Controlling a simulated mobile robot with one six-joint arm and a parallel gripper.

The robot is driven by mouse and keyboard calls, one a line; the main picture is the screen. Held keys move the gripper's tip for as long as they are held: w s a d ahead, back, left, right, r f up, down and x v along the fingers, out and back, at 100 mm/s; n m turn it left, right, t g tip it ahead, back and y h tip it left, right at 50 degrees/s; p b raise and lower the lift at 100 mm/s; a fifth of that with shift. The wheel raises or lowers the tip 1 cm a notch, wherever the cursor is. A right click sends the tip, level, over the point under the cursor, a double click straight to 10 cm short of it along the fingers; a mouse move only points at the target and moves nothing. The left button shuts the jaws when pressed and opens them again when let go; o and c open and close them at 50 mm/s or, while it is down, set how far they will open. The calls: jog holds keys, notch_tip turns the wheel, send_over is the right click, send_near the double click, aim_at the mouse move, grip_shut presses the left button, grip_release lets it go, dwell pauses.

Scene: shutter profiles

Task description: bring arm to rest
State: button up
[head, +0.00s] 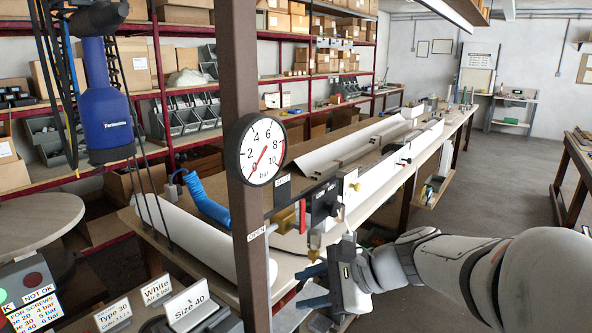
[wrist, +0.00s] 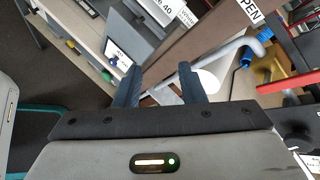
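My arm (head: 470,260) reaches in from the right side of the head view. My gripper (head: 303,287) is at its end, in front of the long workbench, low and just right of the brown post (head: 243,150). The two dark blue fingers stand apart. In the wrist view my gripper (wrist: 158,80) also shows both fingers spread, with nothing held between them. Bench surfaces and a grey bent bar (wrist: 215,58) show beyond the fingers.
A pressure gauge (head: 262,149) and valve fittings with a red handle (head: 302,216) are close to my gripper. A blue screwdriver (head: 104,100) hangs at the left. White profiles (head: 350,143) lie on the workbench. Open floor (head: 500,180) lies behind my arm.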

jog(key=s+d+f+n+h, duration=0.6)
jog(key=s+d+n+h, duration=0.4)
jog(key=n, duration=0.4)
jog(key=shift+s+d+n+g, duration=0.3)
jog(key=shift+s+d, duration=0.35)
jog(key=shift+d, duration=0.45)
jog(key=shift+f, duration=0.1)
